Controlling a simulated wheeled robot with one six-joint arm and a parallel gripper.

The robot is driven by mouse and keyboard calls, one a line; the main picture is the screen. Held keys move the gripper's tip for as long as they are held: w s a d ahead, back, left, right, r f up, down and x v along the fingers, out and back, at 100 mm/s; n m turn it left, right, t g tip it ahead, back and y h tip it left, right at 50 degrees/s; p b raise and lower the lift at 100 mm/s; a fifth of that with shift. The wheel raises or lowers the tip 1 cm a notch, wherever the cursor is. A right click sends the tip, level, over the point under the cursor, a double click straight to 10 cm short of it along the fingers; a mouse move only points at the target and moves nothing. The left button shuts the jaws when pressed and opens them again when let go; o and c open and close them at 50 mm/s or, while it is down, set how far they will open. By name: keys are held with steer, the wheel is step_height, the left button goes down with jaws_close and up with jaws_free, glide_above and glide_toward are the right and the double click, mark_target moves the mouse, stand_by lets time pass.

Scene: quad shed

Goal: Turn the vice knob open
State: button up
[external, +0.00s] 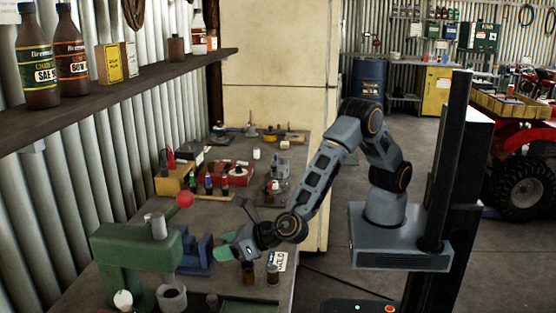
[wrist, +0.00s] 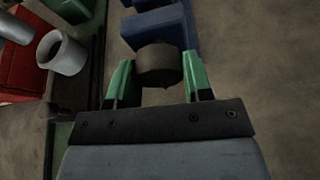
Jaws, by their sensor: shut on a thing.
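The blue vice (external: 193,256) stands on the workbench beside a green press. In the wrist view its blue body (wrist: 158,28) is at the top, with a dark grey round knob (wrist: 159,65) in front of it. My gripper (external: 224,250) reaches in from the right at the vice's near side. In the wrist view its green fingers (wrist: 158,75) are on both sides of the knob and shut on it. The knob is hidden behind my gripper in the external view, and its turn angle cannot be told.
The green press (external: 130,252) with a red ball handle (external: 185,200) is close on the left. Small dark bottles (external: 272,273) stand just below my gripper. Toolboxes and bottles crowd the back of the bench (external: 215,215). A shelf (external: 110,92) hangs above left.

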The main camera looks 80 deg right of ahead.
steer(key=shift+c, duration=0.8)
steer(key=shift+r+n+h+p, duration=0.25)
steer(key=shift+n+p, duration=0.25)
steer(key=shift+p, duration=0.45)
steer(key=shift+f+n+h+p, duration=0.25)
steer(key=shift+n+h+p, duration=0.15)
steer(key=shift+n, duration=0.2)
steer(key=o, duration=0.9)
steer(key=b+v, duration=0.2)
steer(key=v, duration=1.2)
steer(key=shift+w, duration=0.1)
